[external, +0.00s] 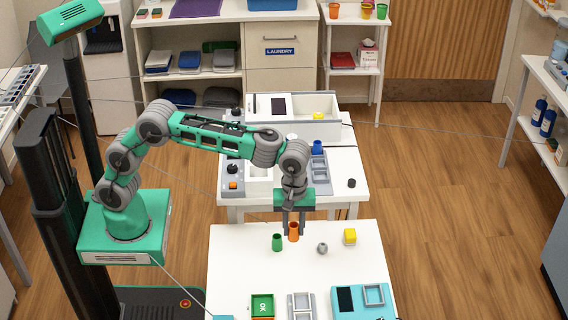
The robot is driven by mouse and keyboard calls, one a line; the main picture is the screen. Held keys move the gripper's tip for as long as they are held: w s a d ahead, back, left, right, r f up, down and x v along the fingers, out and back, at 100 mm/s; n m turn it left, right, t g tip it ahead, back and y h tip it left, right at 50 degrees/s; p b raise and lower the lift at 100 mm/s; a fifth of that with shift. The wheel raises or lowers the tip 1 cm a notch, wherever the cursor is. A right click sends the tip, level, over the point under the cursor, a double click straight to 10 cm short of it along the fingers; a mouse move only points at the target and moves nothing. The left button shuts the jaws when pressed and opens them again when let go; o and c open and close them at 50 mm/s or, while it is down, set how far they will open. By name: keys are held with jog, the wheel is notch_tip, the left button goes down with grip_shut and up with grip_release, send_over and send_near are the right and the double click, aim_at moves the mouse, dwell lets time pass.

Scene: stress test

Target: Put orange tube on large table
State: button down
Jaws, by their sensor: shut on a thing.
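My gripper (293,229) points down over the far part of the front white table (235,270). It is shut on the orange tube (294,232), which looks upright between the fingers. The fingers hide part of the tube's sides. I cannot tell whether its bottom touches the table. Behind it stands another white table (345,185) with equipment on it. I cannot tell from this view which of the two tables is the large one.
A green tray (262,306), a grey rack (301,306) and a turquoise device (362,301) line the near side.

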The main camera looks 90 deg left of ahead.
jog(key=shift+w, duration=0.25)
jog(key=w+d+f+p, duration=0.1)
jog(key=w+f, duration=0.1)
jog(key=w, duration=0.2)
jog(key=w+d+f+p, duration=0.1)
jog(key=w+f+p, duration=0.1)
jog(key=w+f, duration=0.1)
jog(key=w+d+f+p, duration=0.1)
jog(key=w+f, duration=0.2)
jog(key=w, duration=0.1)
jog(key=shift+w+p, duration=0.3)
jog(key=shift+p, duration=0.05)
jog(key=shift+w+d+f+p, duration=0.1)
jog(key=shift+w+f+p, duration=0.05)
jog(key=shift+w+p, duration=0.25)
jog(key=shift+w+d+f+p, duration=0.1)
jog(key=shift+w+f+p, duration=0.2)
jog(key=shift+f+p, duration=0.6)
jog(key=shift+f, duration=1.55)
jog(key=c, duration=1.1)
grip_release()
jog(key=shift+r, duration=0.1)
